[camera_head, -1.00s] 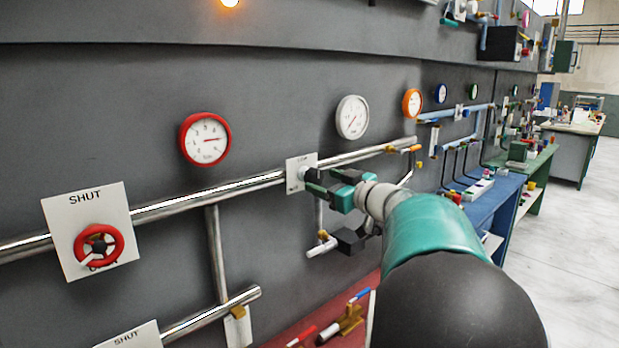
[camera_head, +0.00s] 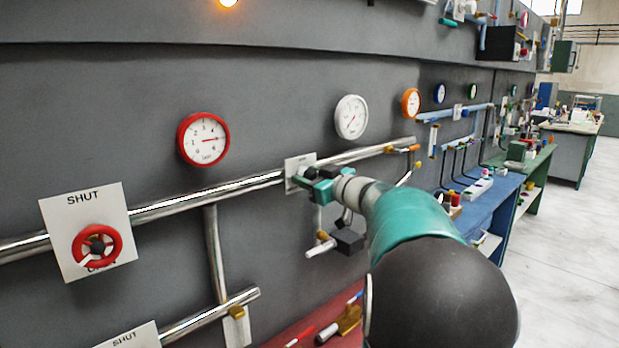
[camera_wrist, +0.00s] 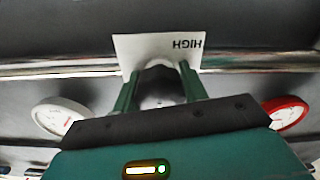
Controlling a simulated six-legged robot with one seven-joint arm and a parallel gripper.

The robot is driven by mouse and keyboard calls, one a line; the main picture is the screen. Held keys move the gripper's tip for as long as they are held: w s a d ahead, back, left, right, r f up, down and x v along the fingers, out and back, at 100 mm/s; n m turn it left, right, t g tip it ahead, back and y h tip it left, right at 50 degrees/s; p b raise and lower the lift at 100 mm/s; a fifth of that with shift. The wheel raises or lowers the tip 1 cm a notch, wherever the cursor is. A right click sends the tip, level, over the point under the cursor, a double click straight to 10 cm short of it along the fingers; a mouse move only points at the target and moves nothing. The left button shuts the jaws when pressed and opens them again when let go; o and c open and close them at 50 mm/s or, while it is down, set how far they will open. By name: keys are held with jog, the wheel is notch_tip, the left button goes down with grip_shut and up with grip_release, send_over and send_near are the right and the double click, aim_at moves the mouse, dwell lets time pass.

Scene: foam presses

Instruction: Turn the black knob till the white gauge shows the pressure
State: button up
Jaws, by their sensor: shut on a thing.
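The white gauge (camera_head: 351,117) hangs on the dark wall above the steel pipe. Its thin red needle slants towards the lower left; its numbers are too small to read. It also shows in the wrist view (camera_wrist: 60,117). Right below-left of it is a white plate (camera_head: 293,166), marked HIGH upside down in the wrist view (camera_wrist: 130,48). My gripper (camera_head: 305,176) is at this plate.
A red-rimmed gauge (camera_head: 203,139) is left of my gripper. A red wheel (camera_head: 97,245) sits on a plate marked SHUT, lower left. A steel pipe (camera_head: 215,198) runs behind the plates. A black block (camera_head: 347,240) is below my gripper. Benches stand right; the floor there is clear.

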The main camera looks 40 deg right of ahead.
jog(key=shift+m, duration=0.4)
jog(key=m, duration=0.2)
jog(key=shift+a+m, duration=0.1)
jog(key=shift+m, duration=0.3)
jog(key=m, duration=0.3)
jog(key=shift+m, duration=0.3)
jog(key=m, duration=0.4)
jog(key=shift+m, duration=0.3)
jog(key=m, duration=0.3)
jog(key=shift+m, duration=0.3)
jog(key=m, duration=1)
jog(key=shift+m, duration=2.1)
